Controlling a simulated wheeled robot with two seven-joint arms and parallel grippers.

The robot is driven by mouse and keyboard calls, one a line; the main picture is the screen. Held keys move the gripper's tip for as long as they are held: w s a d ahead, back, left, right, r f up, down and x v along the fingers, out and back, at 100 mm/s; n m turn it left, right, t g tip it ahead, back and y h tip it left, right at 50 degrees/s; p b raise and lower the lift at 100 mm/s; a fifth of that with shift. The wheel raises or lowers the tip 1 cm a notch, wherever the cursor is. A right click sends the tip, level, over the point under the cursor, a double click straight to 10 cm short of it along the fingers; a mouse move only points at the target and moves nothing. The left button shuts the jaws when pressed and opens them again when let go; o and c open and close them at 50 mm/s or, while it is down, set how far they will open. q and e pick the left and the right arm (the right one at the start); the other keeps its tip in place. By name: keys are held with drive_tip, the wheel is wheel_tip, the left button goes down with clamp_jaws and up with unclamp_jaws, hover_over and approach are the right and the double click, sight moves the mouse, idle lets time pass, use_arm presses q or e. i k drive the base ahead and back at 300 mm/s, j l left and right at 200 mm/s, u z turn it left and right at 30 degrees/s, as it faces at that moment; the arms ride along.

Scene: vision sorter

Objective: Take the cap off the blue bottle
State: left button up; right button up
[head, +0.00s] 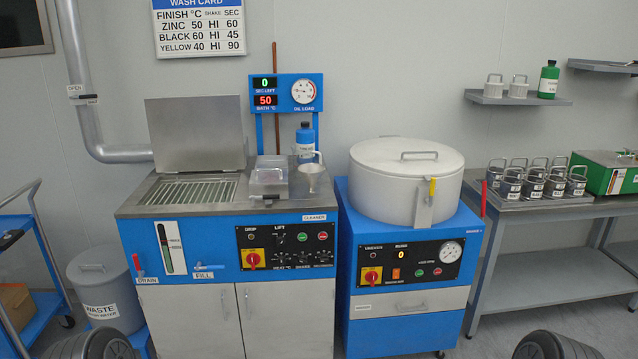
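The blue bottle (305,145) stands upright at the back right of the washer's metal top, below the gauge panel. Its dark cap (305,125) is on its neck. A pale funnel-like cup (313,171) stands in front of the bottle and hides part of its lower body. Neither of my grippers shows in the head view. Only dark rounded parts of my own body show at the bottom left and bottom right edges.
A clear-lidded box (269,178) sits left of the bottle, near the raised lid (196,131). The gauge panel (287,92) rises behind. A round white drum (405,180) stands close on the right. A green bottle (548,80) is on the wall shelf (520,101).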

sight(304, 136)
drive_tip(key=i+u, duration=0.25)
drive_tip(key=i, duration=0.25)
drive_tip(key=i+l+u, duration=0.2)
drive_tip(key=i, duration=0.25)
drive_tip(key=i+l+u, duration=0.25)
drive_tip(key=i, duration=0.2)
